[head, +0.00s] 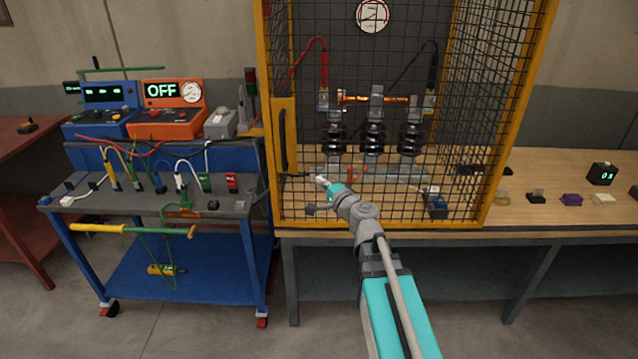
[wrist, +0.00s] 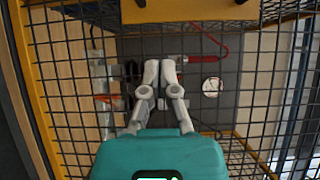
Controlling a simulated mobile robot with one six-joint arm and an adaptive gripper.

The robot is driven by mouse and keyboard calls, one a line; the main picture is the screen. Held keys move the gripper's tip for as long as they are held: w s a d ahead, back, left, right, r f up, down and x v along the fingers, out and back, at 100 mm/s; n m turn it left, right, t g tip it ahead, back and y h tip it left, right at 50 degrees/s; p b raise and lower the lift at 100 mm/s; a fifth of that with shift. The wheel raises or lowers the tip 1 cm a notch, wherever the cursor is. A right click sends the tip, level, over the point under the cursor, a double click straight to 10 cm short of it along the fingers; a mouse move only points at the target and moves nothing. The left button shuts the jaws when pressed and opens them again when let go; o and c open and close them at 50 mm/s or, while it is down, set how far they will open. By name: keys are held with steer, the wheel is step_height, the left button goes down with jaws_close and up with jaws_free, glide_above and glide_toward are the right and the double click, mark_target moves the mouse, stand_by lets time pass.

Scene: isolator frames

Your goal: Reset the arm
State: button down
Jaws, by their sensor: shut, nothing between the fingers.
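My arm reaches up from the bottom of the head view to the front of a yellow-framed mesh cage (head: 388,222). My gripper (head: 319,180) is in front of the mesh, low and to the right of the cage's black door handle (head: 283,140). In the wrist view my gripper (wrist: 161,70) has its two grey fingers together with nothing held. The mesh shows behind them; whether they touch it I cannot tell. Inside the cage is an isolator frame with several black ribbed insulators (head: 373,138) and a glowing orange bar (head: 385,99).
A blue cart (head: 185,275) at the left carries a blue instrument, an orange unit (head: 168,118) reading OFF, and several cables. A yellow-green rod (head: 130,230) lies along its front. The wooden bench (head: 535,178) at the right holds small blocks and a black display (head: 601,174).

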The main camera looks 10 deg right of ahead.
steer(key=s+a+f+n+g+p, duration=0.3)
steer(key=s+a+f+n+g, duration=0.4)
steer(key=s+f+n+g, duration=0.35)
steer(key=s+d+f+n+g+h+p, duration=0.1)
steer(key=s+d+f+n+g+h, duration=0.2)
steer(key=s+d+g+h, duration=0.3)
steer(key=s+d, duration=0.1)
steer(key=s, duration=0.4)
steer(key=shift+d+f+p, duration=0.2)
steer(key=shift+p, duration=0.1)
steer(key=shift+w, duration=0.15)
stand_by(0.8)
